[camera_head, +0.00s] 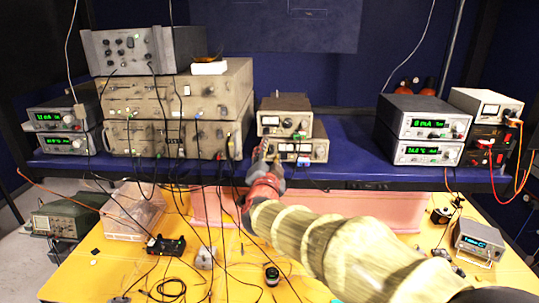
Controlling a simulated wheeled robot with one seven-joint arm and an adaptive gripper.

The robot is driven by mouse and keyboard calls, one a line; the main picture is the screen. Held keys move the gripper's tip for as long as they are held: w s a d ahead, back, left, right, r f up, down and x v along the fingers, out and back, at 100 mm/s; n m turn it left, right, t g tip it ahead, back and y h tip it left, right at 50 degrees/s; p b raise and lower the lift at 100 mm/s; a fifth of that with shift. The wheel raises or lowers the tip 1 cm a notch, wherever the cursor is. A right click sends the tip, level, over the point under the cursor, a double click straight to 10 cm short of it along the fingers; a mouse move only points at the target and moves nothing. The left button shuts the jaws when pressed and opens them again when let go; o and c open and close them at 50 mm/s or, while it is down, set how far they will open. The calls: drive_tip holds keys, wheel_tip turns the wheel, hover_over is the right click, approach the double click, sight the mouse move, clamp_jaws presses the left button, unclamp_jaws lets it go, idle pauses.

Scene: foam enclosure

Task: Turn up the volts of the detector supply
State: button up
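Several bench supplies stand on the blue shelf (345,170); no label that I can read says which one is the detector supply. Two small beige units with meters and knobs, an upper one (285,123) and a lower one (318,150), are stacked at the centre. My gripper (258,158) is in front of the left side of these beige units, beyond a red section of my arm. Its fingers are small and partly hidden, so I cannot tell whether they touch the front panel or how far apart they are. The arm comes in from the lower right.
Large beige rack units (180,95) with a grey unit (140,50) on top stand left of my gripper. Green-display supplies stand at far left (58,118) and right (425,118). Cables hang before the shelf. A pink foam wall (390,208) rises from the yellow table (120,258).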

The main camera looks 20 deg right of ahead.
drive_tip(key=v, duration=1.1)
drive_tip(key=shift+s, duration=0.3)
drive_tip(key=shift+a+r, duration=0.1)
drive_tip(key=s+a+f+n+g+y, duration=0.25)
drive_tip(key=a+f+n+y, duration=0.55)
drive_tip(key=a, duration=0.4)
drive_tip(key=s+a+f+n+g+y+b, duration=0.2)
drive_tip(key=s+f+g+b, duration=0.15)
drive_tip(key=s+f, duration=0.35)
drive_tip(key=s+d+f+n+g+h+b, duration=0.1)
drive_tip(key=s+d+f+g+b, duration=0.1)
drive_tip(key=s+d+f+b, duration=0.4)
drive_tip(key=s+d+f+g+h+b, duration=0.1)
drive_tip(key=s+d+f+b, duration=0.4)
drive_tip(key=f, duration=0.7)
drive_tip(key=s+d+f+n+g+h+b, duration=0.1)
drive_tip(key=s+d+f+g+h+b, duration=0.1)
drive_tip(key=s+d+f+b, duration=0.4)
drive_tip(key=s+f+b, duration=0.3)
drive_tip(key=b, duration=0.3)
drive_tip(key=shift+d+f+n+g, duration=0.2)
drive_tip(key=shift+d+n+g, duration=0.1)
drive_tip(key=shift+d, duration=0.05)
